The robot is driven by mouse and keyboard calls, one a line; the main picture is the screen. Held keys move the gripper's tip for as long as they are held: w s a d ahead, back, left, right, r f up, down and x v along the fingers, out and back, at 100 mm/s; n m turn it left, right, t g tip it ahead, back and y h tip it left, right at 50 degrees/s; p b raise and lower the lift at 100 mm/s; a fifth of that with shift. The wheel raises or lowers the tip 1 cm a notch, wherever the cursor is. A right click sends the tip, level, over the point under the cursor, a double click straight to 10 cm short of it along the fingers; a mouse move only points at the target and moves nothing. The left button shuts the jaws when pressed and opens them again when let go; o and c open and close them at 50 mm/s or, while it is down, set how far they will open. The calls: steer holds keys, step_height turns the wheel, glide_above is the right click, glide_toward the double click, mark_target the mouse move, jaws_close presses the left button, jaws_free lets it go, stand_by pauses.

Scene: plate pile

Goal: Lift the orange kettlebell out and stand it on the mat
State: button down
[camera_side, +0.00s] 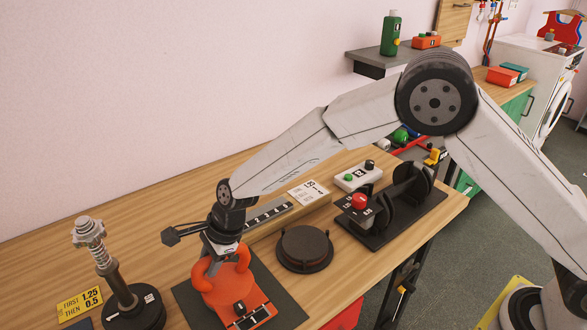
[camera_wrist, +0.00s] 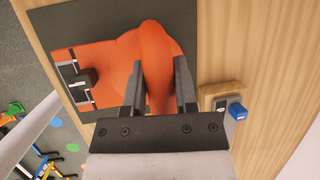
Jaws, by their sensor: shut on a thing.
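The orange kettlebell (camera_side: 228,282) is at the lower middle of the side view, over the dark mat (camera_side: 283,305). Its rounded handle (camera_wrist: 157,60) shows in the wrist view. My gripper (camera_side: 221,252) comes down from above and is shut on the handle, one finger on each side. The dark mat (camera_wrist: 187,20) also shows around the kettlebell in the wrist view. A flat orange piece with black and white marks (camera_side: 249,317) lies beside the kettlebell, on the mat side nearest the camera. Whether the kettlebell's base touches the mat is hidden.
A round dark plate (camera_side: 305,248) lies right of the mat. A black rack with discs (camera_side: 392,215) and a white button box (camera_side: 358,176) stand farther right. A post on a round black base (camera_side: 127,302) stands left. A small block with a blue knob (camera_wrist: 236,111) is near the gripper.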

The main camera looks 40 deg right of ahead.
steer(key=shift+w+f, duration=0.1)
steer(key=shift+f, duration=0.3)
stand_by(0.8)
steer(key=shift+c, duration=2.2)
jaws_free()
steer(key=shift+o, duration=0.6)
steer(key=shift+f, duration=0.25)
steer(key=shift+v, duration=4.05)
steer(key=s+d+n+h, duration=0.2)
steer(key=s+d+n, duration=0.6)
steer(key=d, duration=0.6)
steer(key=s+d+n+h, duration=0.2)
steer(key=s+d+n, duration=0.7)
steer(key=d, duration=0.6)
steer(key=shift+s+r+n+t, duration=0.2)
steer(key=shift+s+n+t, duration=0.1)
steer(key=shift+s, duration=0.55)
